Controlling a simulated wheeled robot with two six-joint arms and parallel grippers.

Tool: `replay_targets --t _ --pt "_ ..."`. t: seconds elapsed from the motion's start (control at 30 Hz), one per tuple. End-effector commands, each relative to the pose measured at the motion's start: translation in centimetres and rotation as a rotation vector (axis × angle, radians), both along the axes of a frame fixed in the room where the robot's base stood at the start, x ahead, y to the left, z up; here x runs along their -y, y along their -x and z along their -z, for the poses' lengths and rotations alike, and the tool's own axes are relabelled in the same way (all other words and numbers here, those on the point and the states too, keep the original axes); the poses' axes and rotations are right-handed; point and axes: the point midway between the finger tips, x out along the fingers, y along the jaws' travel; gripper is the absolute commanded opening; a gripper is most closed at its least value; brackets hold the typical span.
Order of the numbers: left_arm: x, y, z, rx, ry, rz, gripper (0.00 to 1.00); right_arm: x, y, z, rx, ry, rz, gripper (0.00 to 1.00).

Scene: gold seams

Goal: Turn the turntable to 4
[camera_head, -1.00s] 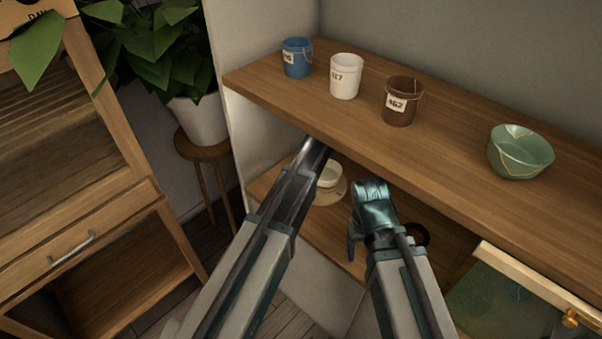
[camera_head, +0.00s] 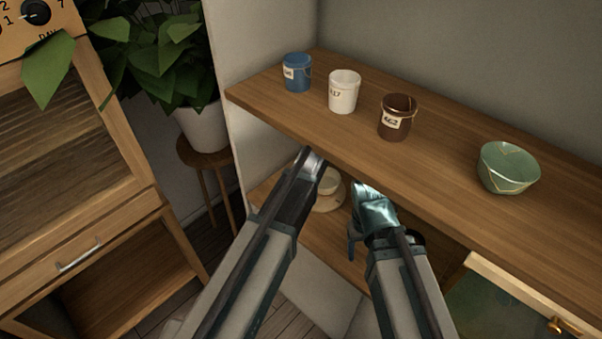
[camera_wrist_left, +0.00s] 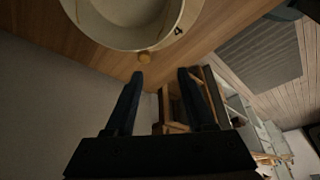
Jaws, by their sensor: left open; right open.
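The turntable (camera_head: 329,203) is a pale round disc on the lower shelf, partly hidden by my left arm, with a small cream bowl (camera_head: 331,181) on it. In the left wrist view, the turntable's rim (camera_wrist_left: 190,22) shows a black 4, and a small wooden knob (camera_wrist_left: 144,57) sits at the edge near it. My left gripper (camera_wrist_left: 160,73) is open and empty; the knob lies just beyond its fingertips, nearer the left finger, apart from them as far as I can see. My right gripper (camera_head: 372,203) is open, in front of the lower shelf, right of the turntable.
A wooden cabinet (camera_head: 85,215) and a potted plant (camera_head: 204,126) stand at left.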

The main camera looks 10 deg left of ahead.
Motion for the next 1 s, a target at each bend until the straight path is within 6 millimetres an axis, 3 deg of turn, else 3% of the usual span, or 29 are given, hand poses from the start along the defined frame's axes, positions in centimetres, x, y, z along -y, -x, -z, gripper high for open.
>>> replay_targets --t 0.03,0.1,0.5,0.7,1.0 --pt "0.2 2.0 0.0 0.001 0.0 0.001 0.55 0.0 0.0 0.0 0.0 0.0 0.0 0.68" --pt "0.6 3.6 -0.2 0.0 0.0 0.002 0.55 0.0 0.0 -0.2 0.0 0.0 0.0 0.68" --pt "2.5 11.5 -0.9 0.0 -0.001 0.002 0.55 0.0 0.0 -0.9 0.0 0.0 0.0 0.68" --pt "3.0 13.3 -1.1 0.0 0.0 0.0 0.55 0.0 0.0 -1.0 0.0 0.0 0.0 0.68" --pt "3.1 13.6 -1.1 0.0 0.0 0.0 0.55 0.0 0.0 -1.1 0.0 0.0 0.0 0.68"
